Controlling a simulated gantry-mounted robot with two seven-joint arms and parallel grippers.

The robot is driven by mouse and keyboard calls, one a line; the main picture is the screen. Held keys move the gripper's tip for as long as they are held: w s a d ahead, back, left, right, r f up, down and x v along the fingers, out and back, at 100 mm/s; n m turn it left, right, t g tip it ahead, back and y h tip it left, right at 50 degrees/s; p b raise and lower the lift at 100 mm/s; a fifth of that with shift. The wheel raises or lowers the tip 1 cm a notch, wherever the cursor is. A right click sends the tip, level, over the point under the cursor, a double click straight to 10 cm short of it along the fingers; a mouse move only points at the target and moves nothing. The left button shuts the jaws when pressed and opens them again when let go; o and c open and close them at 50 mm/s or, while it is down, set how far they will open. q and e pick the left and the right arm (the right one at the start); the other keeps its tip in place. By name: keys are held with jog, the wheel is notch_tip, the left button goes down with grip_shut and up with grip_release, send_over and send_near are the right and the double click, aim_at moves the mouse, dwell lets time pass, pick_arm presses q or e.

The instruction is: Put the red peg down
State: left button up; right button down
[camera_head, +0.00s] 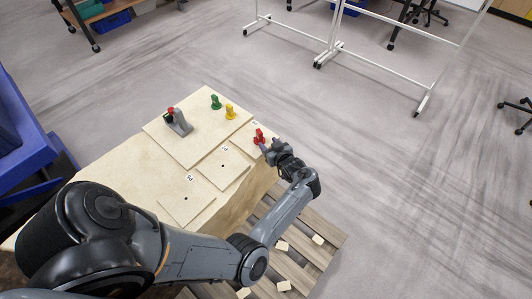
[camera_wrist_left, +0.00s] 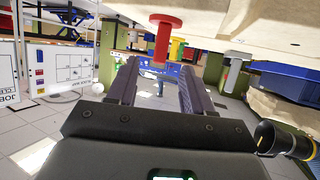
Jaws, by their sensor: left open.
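The red peg (camera_head: 259,136) stands on the pale wooden worktop near its right edge, beside a small plate with a hole. In the left wrist view the red peg (camera_wrist_left: 162,38) shows with its wide flange against the pale wood at the top of the picture. My left gripper (camera_head: 267,146) is at the worktop's right edge, close to the red peg. Its two fingers (camera_wrist_left: 158,72) are apart, with the peg's stem showing between and beyond the tips. Whether a finger touches the peg I cannot tell. My right gripper is not in view.
A green peg (camera_head: 215,102) and a yellow peg (camera_head: 230,112) stand at the back of the board. A grey holder (camera_head: 179,123) with red and green parts stands left of them. Flat plates (camera_head: 187,199) with holes lie nearer. A slatted pallet (camera_head: 318,225) is below right.

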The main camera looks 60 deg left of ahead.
pick_arm(q)
jog(key=shift+a+r, duration=0.15)
jog(key=shift+r, duration=0.05)
jog(key=shift+a+r+m+t+h, duration=0.15)
jog(key=shift+a+m+t+h, duration=0.2)
jog(key=shift+t, duration=0.45)
jog(key=s+d+r+m+t+h, duration=0.1)
jog(key=s+d+m+t+h, duration=0.15)
jog(key=d+m+h, duration=0.5)
jog(key=s+d+r+m+t+h, duration=0.2)
jog(key=d+m+t, duration=0.15)
jog(key=d, duration=0.65)
jog(key=s+d+r+m+g+h, duration=0.1)
jog(key=s+d+m+g+h, duration=0.2)
jog(key=s+d, duration=1)
jog(key=s+m+g, duration=0.2)
jog(key=s+m, duration=0.1)
jog(key=m, duration=0.1)
jog(key=shift+s+d+r, duration=0.25)
jog(key=shift+d+r, duration=0.05)
jog(key=shift+r, duration=0.1)
notch_tip(320, 180, up, 31)
jog(key=p, duration=3.1)
